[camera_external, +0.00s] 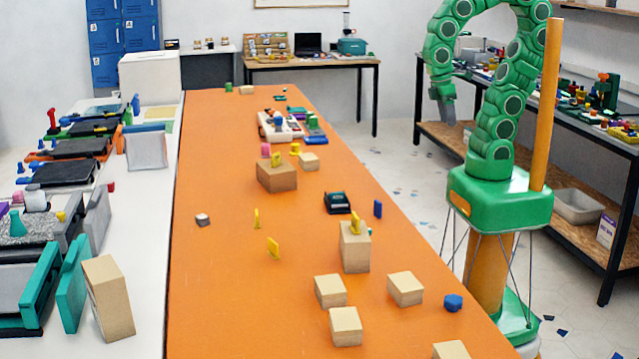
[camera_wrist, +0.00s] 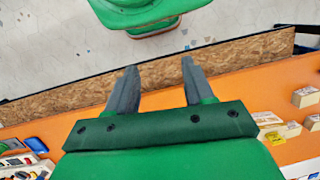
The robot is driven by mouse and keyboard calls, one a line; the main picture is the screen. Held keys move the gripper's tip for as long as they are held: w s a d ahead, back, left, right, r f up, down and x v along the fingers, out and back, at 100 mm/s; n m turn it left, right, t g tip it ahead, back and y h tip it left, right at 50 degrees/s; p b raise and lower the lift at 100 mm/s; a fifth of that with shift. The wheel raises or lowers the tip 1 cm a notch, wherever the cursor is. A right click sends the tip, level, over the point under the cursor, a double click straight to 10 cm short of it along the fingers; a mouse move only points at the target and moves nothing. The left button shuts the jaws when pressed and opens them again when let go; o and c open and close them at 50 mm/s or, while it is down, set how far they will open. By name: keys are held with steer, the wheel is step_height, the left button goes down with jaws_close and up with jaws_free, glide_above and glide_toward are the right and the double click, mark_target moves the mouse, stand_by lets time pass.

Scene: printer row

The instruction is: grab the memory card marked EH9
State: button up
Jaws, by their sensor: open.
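No marking EH9 can be read in either view, so I cannot tell which piece is that memory card. Small upright card-like pieces stand on the orange table: a yellow one (camera_external: 257,218), another yellow one (camera_external: 273,248) nearer the front, and a blue one (camera_external: 378,208) at right. Another yellow piece (camera_external: 355,222) is on top of a tan block (camera_external: 355,248). My gripper (camera_external: 446,108) hangs from the curled green arm, high above and well apart from these pieces. In the wrist view my gripper (camera_wrist: 158,66) is open, with nothing between its two grey fingers.
The long orange table (camera_external: 225,310) holds several tan blocks, a dark green device (camera_external: 338,203) and a brown box (camera_external: 277,176). Printers line the white counter (camera_external: 150,230) at left. A crowded shelf bench (camera_external: 560,160) stands at right. The table's front left is clear.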

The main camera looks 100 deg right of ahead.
steer(key=w+a+f+m+g+y, duration=0.1)
steer(key=w+a+f+m+y, duration=0.3)
steer(key=w, duration=0.1)
steer(key=m+t+y, duration=0.6)
steer(key=m+y, duration=0.2)
steer(key=m, duration=0.8)
glide_toward(378, 209)
steer(key=shift+x, duration=2.9)
steer(key=shift+r, duration=0.15)
jaws_close()
